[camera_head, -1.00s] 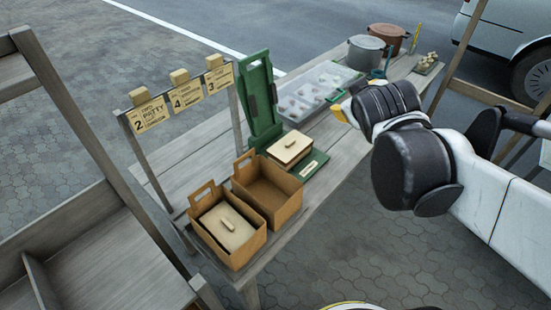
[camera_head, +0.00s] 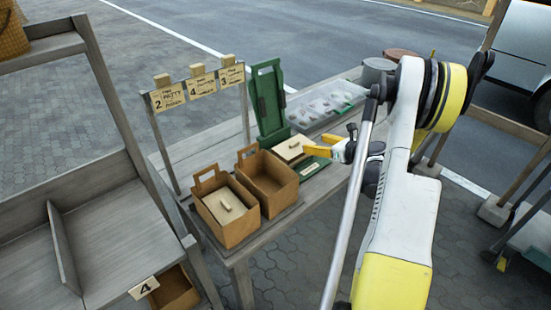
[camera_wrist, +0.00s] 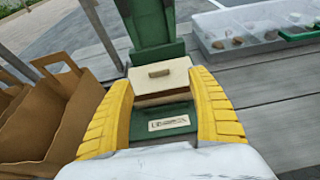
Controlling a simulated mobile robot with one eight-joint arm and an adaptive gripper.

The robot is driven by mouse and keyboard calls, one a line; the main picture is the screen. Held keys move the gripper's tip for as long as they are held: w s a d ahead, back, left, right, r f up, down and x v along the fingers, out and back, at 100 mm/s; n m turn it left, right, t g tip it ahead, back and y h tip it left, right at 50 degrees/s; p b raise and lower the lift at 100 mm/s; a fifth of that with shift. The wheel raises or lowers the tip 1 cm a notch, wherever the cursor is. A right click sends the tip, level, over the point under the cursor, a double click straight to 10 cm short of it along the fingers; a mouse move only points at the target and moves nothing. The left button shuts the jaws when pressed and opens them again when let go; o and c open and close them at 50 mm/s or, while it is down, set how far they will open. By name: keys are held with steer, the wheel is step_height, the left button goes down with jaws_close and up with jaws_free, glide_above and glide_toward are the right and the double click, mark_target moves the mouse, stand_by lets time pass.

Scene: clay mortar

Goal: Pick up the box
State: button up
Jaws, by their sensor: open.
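A cream box (camera_head: 293,147) with a small handle on its lid sits on a green stand (camera_head: 314,167) on the wooden table. It also shows in the wrist view (camera_wrist: 160,77), in front of my gripper (camera_wrist: 161,88). The two yellow fingers are open, one at each side of the box in that picture. I cannot tell if they touch it. In the head view my gripper (camera_head: 325,146) is just right of the box. A second cream lid or box (camera_head: 225,203) is inside the front brown carton.
An empty brown carton (camera_head: 268,184) stands left of the green stand. A tall green panel (camera_head: 268,101) rises behind the box. A clear tray (camera_head: 328,104) lies farther back. A sign frame (camera_head: 199,86) with numbered cards stands at the left.

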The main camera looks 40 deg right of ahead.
mark_target(295, 143)
steer(key=w+f, duration=0.1)
steer(key=w+f+b, duration=0.1)
steer(key=w, duration=0.1)
steer(key=w+f, duration=0.1)
steer(key=shift+w+a+f+b, duration=0.15)
steer(key=shift+a+f+b, duration=0.1)
steer(key=shift+a+b, duration=0.05)
steer(key=b+x, duration=0.1)
steer(key=x, duration=0.1)
steer(key=b+x, duration=0.1)
steer(key=x, duration=0.2)
steer(key=shift+w+a+f+b, duration=0.15)
steer(key=shift+w+a+b, duration=0.1)
steer(key=shift+b, duration=0.05)
jaws_close()
